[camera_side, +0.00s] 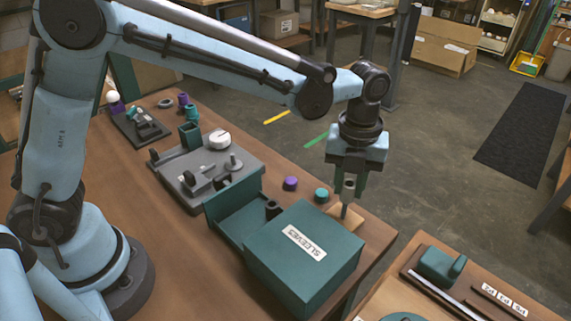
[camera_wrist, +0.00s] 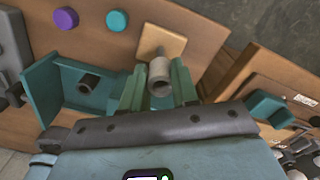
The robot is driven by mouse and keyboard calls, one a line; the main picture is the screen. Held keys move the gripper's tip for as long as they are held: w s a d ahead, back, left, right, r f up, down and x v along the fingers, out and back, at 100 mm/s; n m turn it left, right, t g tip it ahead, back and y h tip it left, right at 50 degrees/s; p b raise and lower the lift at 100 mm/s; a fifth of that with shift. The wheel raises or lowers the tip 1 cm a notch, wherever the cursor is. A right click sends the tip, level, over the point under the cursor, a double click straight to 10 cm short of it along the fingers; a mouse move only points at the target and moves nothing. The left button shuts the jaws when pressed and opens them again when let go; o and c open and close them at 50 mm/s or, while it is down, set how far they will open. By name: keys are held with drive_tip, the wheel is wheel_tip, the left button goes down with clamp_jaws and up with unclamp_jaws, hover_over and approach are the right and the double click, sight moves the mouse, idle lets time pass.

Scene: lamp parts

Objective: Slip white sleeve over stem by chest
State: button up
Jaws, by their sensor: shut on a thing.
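My gripper (camera_side: 348,190) is shut on a pale, whitish-grey hollow sleeve (camera_side: 349,181). A thin grey stem (camera_side: 344,211) stands on a square wooden base (camera_side: 352,224) just below the sleeve, beside the chest. The stem's top is hidden, so I cannot tell whether the sleeve is around it or only above it. The green chest (camera_side: 305,262), labelled SLEEVES, has an open tray at its left. A dark sleeve (camera_side: 272,209) stands in that tray.
A purple cap (camera_side: 290,183) and a teal cap (camera_side: 321,195) lie on the table behind the chest. A grey fixture (camera_side: 205,175) with several parts is at the left. The table edge is close to the wooden base. A second bench (camera_side: 400,285) stands at the right.

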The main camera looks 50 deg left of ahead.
sight(343, 217)
drive_tip(key=shift+f, duration=1.35)
drive_tip(key=shift+f, duration=1.4)
clamp_jaws()
idle(1.3)
idle(1.0)
drive_tip(key=o, duration=1.1)
unclamp_jaws()
drive_tip(key=shift+c, duration=0.2)
